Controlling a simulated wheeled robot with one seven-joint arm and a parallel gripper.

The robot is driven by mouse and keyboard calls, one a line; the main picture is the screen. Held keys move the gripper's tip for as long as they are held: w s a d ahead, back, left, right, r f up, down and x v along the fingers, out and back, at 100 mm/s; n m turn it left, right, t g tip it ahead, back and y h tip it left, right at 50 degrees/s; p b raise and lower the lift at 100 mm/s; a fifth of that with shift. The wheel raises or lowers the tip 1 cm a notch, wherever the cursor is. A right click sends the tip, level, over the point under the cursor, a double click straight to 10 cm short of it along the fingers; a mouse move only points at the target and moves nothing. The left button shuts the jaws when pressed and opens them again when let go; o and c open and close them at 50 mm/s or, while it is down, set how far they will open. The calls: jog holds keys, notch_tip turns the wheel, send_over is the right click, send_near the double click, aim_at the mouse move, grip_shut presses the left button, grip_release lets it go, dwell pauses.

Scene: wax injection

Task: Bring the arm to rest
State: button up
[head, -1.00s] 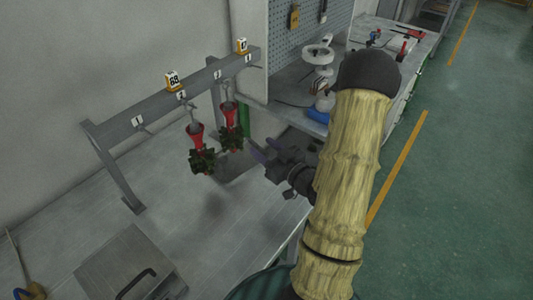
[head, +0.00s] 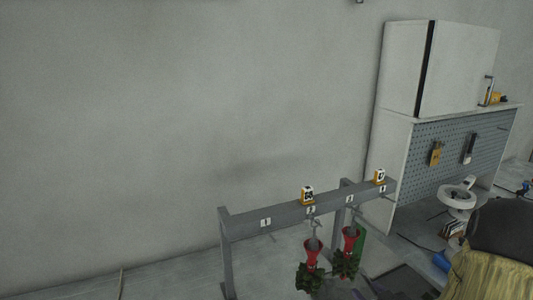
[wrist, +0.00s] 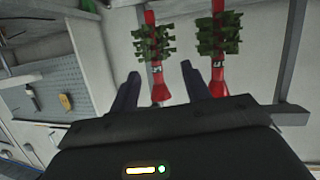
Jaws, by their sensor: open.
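Two wax trees hang from the grey rack (head: 235,222), each with a red funnel-shaped part and dark green pieces below. The left tree (head: 311,258) and the right tree (head: 349,244) hang side by side. In the wrist view, where they appear upside down, one tree (wrist: 153,42) lines up between my fingers and the other tree (wrist: 218,45) is to the right. My gripper (wrist: 160,70) is open, with nothing held between its fingers.
A pegboard (head: 460,155) with hanging tools and a white cabinet (head: 455,70) are at the right. A white device (head: 457,195) stands on the bench there. The wall behind the rack is bare.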

jog(key=s+a+r+m+g+h+p, duration=0.1)
jog(key=s+a+r+m+g+h, duration=0.2)
jog(key=s+a+g, duration=0.8)
jog(key=s+a+r, duration=0.1)
jog(key=s, duration=0.1)
jog(key=shift+s+a+r+p, duration=0.15)
jog(key=shift+s+a+p, duration=0.1)
jog(key=shift+s+p, duration=0.1)
